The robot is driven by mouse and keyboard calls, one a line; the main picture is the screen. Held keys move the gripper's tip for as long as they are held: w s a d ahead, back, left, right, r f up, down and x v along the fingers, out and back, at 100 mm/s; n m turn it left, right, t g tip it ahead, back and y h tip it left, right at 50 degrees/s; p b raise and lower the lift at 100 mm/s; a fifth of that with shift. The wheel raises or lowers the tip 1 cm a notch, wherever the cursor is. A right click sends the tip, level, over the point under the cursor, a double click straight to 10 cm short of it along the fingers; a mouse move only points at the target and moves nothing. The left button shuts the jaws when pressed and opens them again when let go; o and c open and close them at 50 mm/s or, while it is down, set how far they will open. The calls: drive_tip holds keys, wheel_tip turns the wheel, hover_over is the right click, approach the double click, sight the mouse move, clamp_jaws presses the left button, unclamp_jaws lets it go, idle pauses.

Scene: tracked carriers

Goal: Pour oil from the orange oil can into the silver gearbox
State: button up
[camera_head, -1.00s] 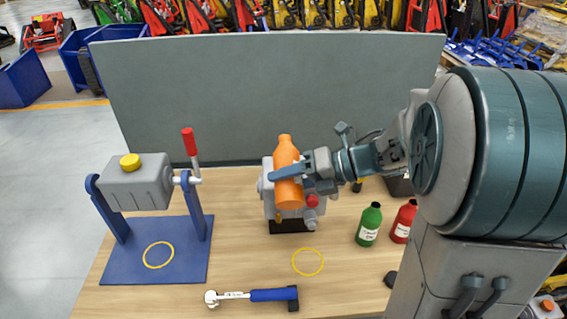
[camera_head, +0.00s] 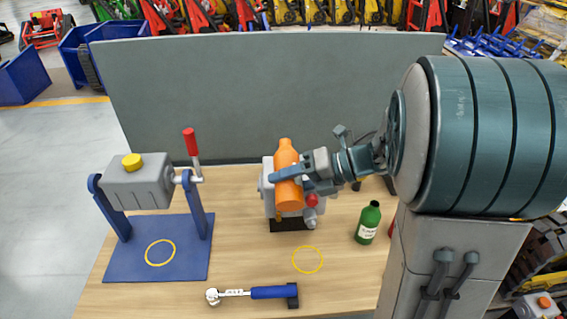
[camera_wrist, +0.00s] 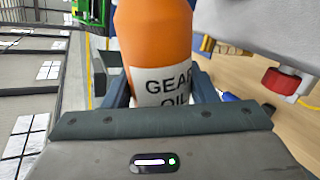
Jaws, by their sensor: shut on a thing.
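The orange oil can (camera_head: 287,189) is a bottle with its narrow neck up, roughly upright with a slight lean. My gripper (camera_head: 286,175) is shut around its body and holds it in front of a grey unit with a red knob (camera_head: 312,201). In the wrist view the can (camera_wrist: 155,40) shows a white "GEAR OIL" label between the fingers; its neck is out of view. Another grey housing (camera_head: 138,189) with a yellow cap (camera_head: 131,162) hangs on a blue stand at the left. I cannot tell which grey body is the silver gearbox.
A red-handled crank (camera_head: 192,146) sticks up beside the stand. A green bottle (camera_head: 368,223) stands to the right. A blue-handled wrench (camera_head: 254,294) lies at the front, near a yellow ring marking (camera_head: 307,259). A grey panel (camera_head: 270,95) closes off the back.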

drive_tip(key=shift+f+m+g+p, duration=0.25)
drive_tip(key=shift+m+g+p, duration=0.15)
drive_tip(key=shift+m+g, duration=0.1)
idle(2.9)
drive_tip(key=shift+p, duration=0.35)
idle(1.5)
drive_tip(key=shift+a+f+b, duration=0.1)
drive_tip(key=shift+f+b, duration=0.15)
drive_tip(key=shift+b, duration=0.55)
drive_tip(key=shift+r+n+t, duration=0.4)
drive_tip(key=shift+n+t, duration=0.1)
drive_tip(key=shift+n, duration=0.1)
drive_tip(key=shift+b, duration=0.95)
drive_tip(key=shift+w+r+n+t, duration=0.15)
drive_tip(key=shift+r+n+t, duration=0.2)
drive_tip(key=shift+n+t, duration=0.05)
drive_tip(key=shift+b, duration=0.35)
drive_tip(key=shift+w+b, duration=0.1)
drive_tip(key=shift+b, duration=0.2)
